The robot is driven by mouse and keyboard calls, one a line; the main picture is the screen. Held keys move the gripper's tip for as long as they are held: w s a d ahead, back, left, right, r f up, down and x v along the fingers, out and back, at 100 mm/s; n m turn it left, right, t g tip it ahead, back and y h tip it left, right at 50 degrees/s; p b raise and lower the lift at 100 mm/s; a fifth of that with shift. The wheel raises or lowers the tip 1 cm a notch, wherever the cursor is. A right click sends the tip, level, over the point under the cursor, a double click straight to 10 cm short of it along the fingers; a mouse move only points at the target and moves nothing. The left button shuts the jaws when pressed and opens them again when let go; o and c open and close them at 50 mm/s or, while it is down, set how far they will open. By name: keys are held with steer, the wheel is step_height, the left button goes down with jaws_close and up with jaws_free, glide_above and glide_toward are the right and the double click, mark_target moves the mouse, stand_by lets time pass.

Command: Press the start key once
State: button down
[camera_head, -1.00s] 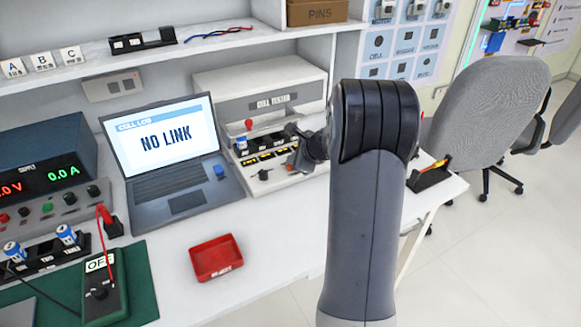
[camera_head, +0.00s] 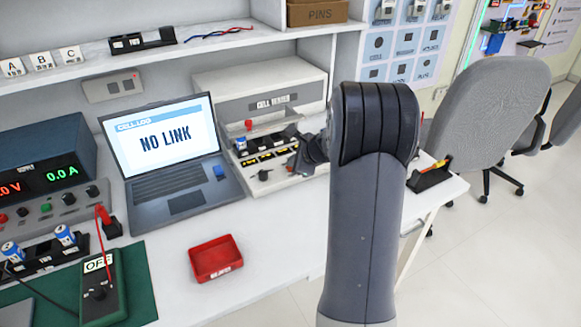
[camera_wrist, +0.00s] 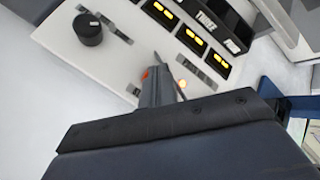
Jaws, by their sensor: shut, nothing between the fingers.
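The cell tester (camera_head: 258,85) is a pale box with a sloping front panel at the back of the bench. My gripper (camera_head: 303,160) is over the right part of that panel, partly hidden by my arm. In the wrist view my gripper (camera_wrist: 160,62) is shut and empty, its narrow tips close over the white panel. A small glowing orange-yellow spot (camera_wrist: 182,83) sits just right of the fingers, and a small red-orange spot shows just left of them. I cannot read a start label, nor tell whether the tips touch the panel.
A black knob (camera_wrist: 88,28) and yellow-lit windows (camera_wrist: 193,41) are on the panel. A laptop (camera_head: 170,150) reading NO LINK stands left of the tester. A red tray (camera_head: 215,258) lies in front, with clear white bench around it.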

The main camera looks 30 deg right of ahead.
stand_by(0.4)
steer(key=shift+r+p, duration=0.8)
steer(key=shift+r, duration=0.05)
steer(key=shift+r+p, duration=2.2)
steer(key=shift+r, duration=0.25)
